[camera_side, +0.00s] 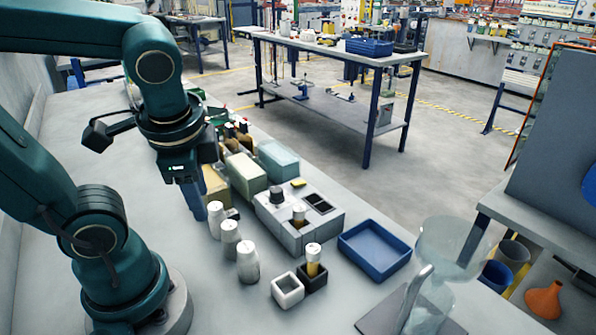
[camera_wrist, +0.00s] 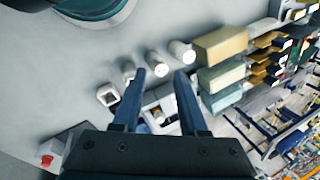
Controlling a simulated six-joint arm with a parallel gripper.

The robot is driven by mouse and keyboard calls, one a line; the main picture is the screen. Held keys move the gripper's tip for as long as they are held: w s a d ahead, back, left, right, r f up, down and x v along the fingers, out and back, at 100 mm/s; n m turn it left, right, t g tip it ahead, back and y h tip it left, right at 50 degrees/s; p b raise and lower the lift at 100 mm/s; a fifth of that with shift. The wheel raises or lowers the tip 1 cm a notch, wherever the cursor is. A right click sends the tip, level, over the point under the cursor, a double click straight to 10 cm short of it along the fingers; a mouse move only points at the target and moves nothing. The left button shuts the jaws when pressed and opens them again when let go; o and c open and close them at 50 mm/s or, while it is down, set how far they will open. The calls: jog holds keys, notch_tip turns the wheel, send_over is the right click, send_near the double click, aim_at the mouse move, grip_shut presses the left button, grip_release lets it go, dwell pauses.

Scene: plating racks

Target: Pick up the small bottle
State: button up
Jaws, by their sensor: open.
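Several white bottles with rounded caps stand upright in a row on the bench: a back one (camera_side: 215,219), a middle one (camera_side: 230,239) and a front one (camera_side: 248,262). A smaller amber bottle with a white cap (camera_side: 313,262) stands in a black square holder to their right. I cannot tell which one the task calls small. My gripper (camera_side: 199,212) points down just left of the back white bottle in the side view, open and empty. In the wrist view its fingers (camera_wrist: 160,75) frame a white bottle (camera_wrist: 156,64), with another (camera_wrist: 182,52) beside the right finger.
An empty white square cup (camera_side: 288,290) sits beside the black holder. A blue tray (camera_side: 375,234) lies to the right, near clear glassware (camera_side: 452,245). Long boxes (camera_side: 246,174) stand behind the bottles.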

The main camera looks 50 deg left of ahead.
aim_at(215, 206)
jog(key=w+a+f+m+g+y, duration=0.1)
jog(key=w+a+m+g+y, duration=0.45)
jog(key=m+y, duration=0.4)
jog(key=shift+m, duration=0.25)
jog(key=f, duration=0.8)
jog(key=shift+s+a, duration=0.15)
jog(key=shift+a, duration=0.1)
jog(key=shift+x, duration=1.15)
jog(key=shift+a+f+t, duration=0.15)
jog(key=shift+a+t, duration=0.1)
jog(key=shift+a, duration=0.1)
grip_shut()
